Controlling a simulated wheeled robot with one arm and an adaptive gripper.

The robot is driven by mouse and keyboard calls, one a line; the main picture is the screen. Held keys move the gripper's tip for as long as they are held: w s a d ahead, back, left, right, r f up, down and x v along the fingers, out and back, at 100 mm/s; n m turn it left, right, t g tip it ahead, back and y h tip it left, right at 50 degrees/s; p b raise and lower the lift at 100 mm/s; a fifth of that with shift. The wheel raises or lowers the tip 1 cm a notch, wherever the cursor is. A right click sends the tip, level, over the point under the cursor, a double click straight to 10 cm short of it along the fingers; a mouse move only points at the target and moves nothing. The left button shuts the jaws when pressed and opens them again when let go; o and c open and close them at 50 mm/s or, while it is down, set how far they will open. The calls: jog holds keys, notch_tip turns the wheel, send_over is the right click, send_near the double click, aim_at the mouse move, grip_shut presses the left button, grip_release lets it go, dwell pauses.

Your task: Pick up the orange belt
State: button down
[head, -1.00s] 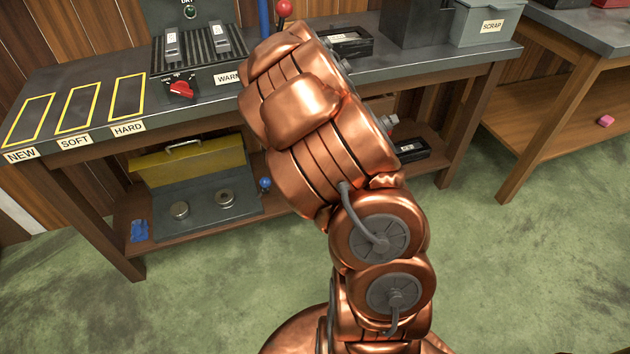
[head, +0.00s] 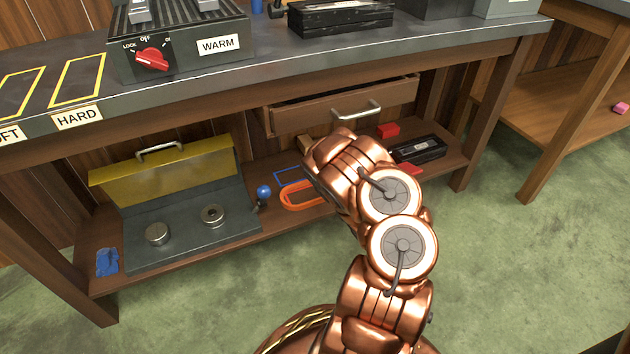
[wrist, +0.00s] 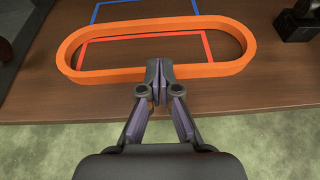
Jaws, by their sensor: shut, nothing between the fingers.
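The orange belt (head: 296,203) is a long oval loop lying on the lower shelf (head: 195,262) of the workbench, partly hidden by my arm in the head view. In the wrist view the whole belt (wrist: 105,80) shows, lying crosswise over a red outline and just below a blue outline. My gripper (wrist: 158,68) is shut and empty. Its fingertips overlap the middle of the belt's near side in the wrist view; I cannot tell whether they touch it. In the head view the gripper is hidden behind my arm.
A grey box with a raised yellow lid (head: 190,215) and a blue ball (head: 263,191) stand left of the belt. A black tray (head: 420,149) and red block (head: 388,131) lie to the right. An open drawer (head: 345,105) juts out above. Green floor is clear in front.

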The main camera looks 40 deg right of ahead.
jog(key=shift+w+a+f, duration=0.15)
jog(key=shift+a+f, duration=0.05)
jog(key=shift+f, duration=0.25)
jog(key=shift+w, duration=0.2)
jog(key=w+d+b, duration=0.1)
jog(key=w, duration=0.2)
jog(key=w+d+b, duration=0.1)
jog(key=w, duration=0.3)
jog(key=w+d+b, duration=0.1)
jog(key=w+d, duration=0.1)
jog(key=w, duration=0.1)
jog(key=shift+w+d, duration=0.1)
jog(key=shift+w, duration=0.25)
jog(key=shift+f+b, duration=0.5)
jog(key=shift+b, duration=0.05)
jog(key=shift+f+b, duration=0.2)
jog(key=shift+b, duration=0.7)
